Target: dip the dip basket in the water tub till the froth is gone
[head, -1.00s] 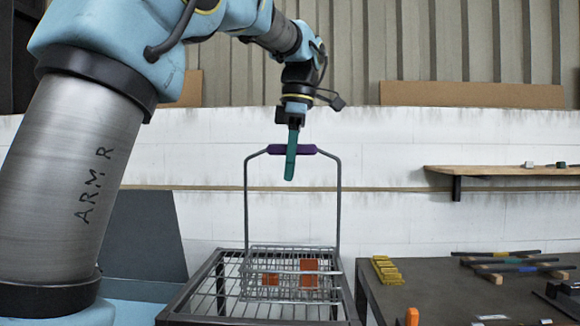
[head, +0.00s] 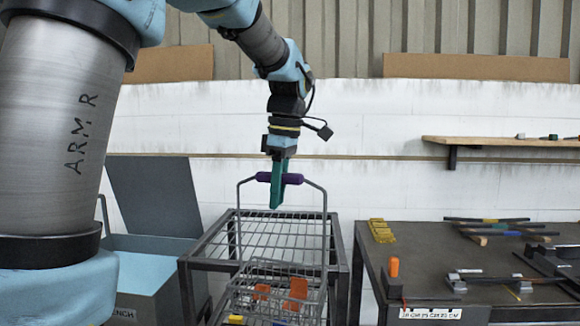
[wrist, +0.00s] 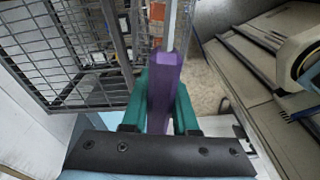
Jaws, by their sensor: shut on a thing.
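My gripper (head: 279,185), with green fingers, is shut on the purple grip of the dip basket's tall handle. The wire basket (head: 256,270) hangs below it in the head view, with orange pieces (head: 297,290) and a small yellow piece inside. In the wrist view the purple grip (wrist: 165,85) runs between the green fingers. At the left stands a blue-grey open tub (head: 135,278) with a raised dark lid, partly hidden by my arm; its sign ends in "NCH".
A dark wire-topped rack (head: 335,268) stands behind and around the basket. A dark workbench (head: 425,255) on the right holds yellow blocks (head: 381,231), an orange-handled item and several bars. A wooden shelf (head: 480,142) is on the wall.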

